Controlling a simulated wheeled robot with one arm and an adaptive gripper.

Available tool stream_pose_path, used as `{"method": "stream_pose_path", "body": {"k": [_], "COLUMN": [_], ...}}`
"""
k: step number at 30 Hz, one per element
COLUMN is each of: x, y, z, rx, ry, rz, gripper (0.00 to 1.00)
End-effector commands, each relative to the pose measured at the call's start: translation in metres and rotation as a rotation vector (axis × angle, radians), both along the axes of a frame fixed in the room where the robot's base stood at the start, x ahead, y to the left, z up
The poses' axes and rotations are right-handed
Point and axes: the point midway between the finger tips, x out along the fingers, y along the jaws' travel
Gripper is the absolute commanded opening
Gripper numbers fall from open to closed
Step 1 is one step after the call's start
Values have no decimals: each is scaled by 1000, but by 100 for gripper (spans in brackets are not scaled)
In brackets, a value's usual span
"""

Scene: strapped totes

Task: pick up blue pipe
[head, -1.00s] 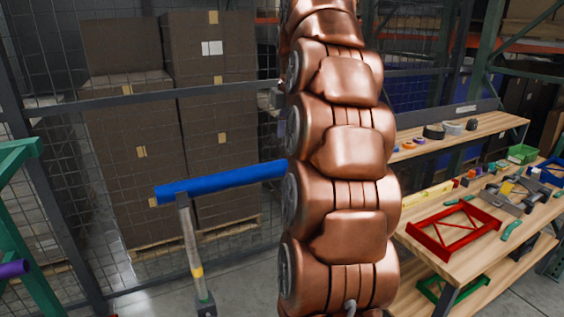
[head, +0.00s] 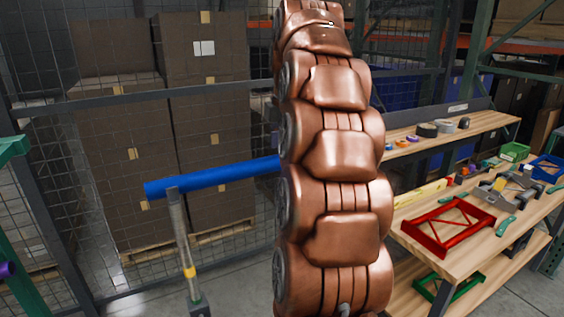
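A blue pipe (head: 212,178) lies almost level in the head view, left of my copper-coloured arm. Its left end rests on top of a grey post (head: 182,235) with a yellow band. Its right end passes out of sight behind my arm, so whatever bears it there is hidden. My arm rises upright through the middle of the picture. My gripper is not in view.
A wooden workbench (head: 462,262) stands at the right with a red frame (head: 447,226), a green bin (head: 514,152) and small parts on it. A mesh fence with stacked brown boxes (head: 120,150) is behind the pipe. A green rack (head: 25,250) stands at the left edge.

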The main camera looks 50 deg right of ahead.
Motion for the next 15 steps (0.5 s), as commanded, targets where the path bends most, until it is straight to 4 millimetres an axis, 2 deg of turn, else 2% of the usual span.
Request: {"method": "stream_pose_path", "body": {"k": [9,15], "x": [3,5], "y": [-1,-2], "z": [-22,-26], "rx": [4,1], "ry": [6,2], "rz": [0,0], "gripper": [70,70]}}
